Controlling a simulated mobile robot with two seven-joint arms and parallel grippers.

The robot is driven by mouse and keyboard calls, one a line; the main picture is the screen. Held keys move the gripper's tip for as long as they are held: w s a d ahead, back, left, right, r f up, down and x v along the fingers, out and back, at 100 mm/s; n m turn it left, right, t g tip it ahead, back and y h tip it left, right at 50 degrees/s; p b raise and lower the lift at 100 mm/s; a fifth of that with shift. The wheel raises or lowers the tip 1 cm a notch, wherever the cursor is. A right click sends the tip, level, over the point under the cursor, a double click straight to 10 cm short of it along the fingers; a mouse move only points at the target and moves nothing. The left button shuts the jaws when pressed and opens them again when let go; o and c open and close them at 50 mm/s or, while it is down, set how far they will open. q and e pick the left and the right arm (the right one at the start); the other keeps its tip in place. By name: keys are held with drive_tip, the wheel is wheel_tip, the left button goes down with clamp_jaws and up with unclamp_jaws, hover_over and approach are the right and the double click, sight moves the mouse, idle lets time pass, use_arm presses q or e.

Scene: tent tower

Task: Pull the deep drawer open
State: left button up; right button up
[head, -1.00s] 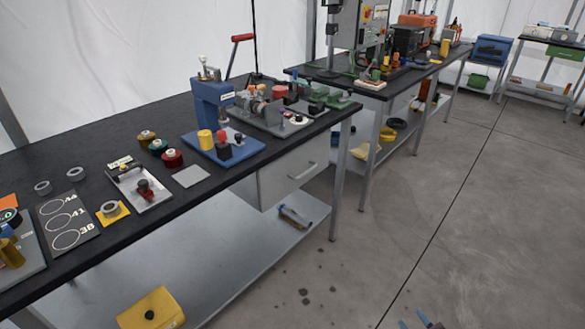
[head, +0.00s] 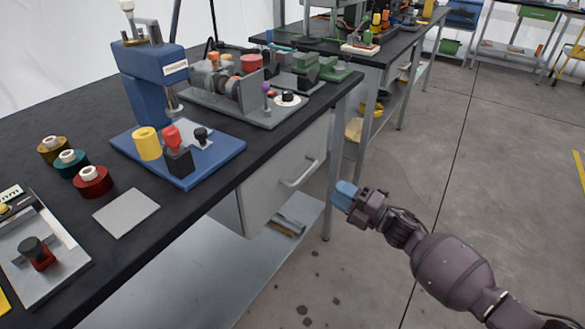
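The deep drawer (head: 256,195) is a grey box under the black bench top, with a bar handle (head: 299,174) on its front. Its front looks flush under the bench edge, so it appears shut. My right gripper (head: 343,194) has blue fingertips and is to the right of the handle, apart from it, over the floor side of the bench. The fingertips look close together, and I cannot tell whether there is a gap between them. My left gripper is not in the head view.
A blue press (head: 150,85) and a grey fixture plate (head: 270,116) stand on the bench top (head: 190,210). A bench leg (head: 331,185) stands behind my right gripper. A lower shelf (head: 185,270) runs below the drawer. The concrete floor (head: 500,180) to the right is open.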

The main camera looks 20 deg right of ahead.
sight(306, 171)
drive_tip(key=b+x, duration=0.1)
drive_tip(key=x, duration=0.9)
drive_tip(key=shift+w+a+r, duration=0.2)
drive_tip(key=shift+w, duration=0.05)
clamp_jaws()
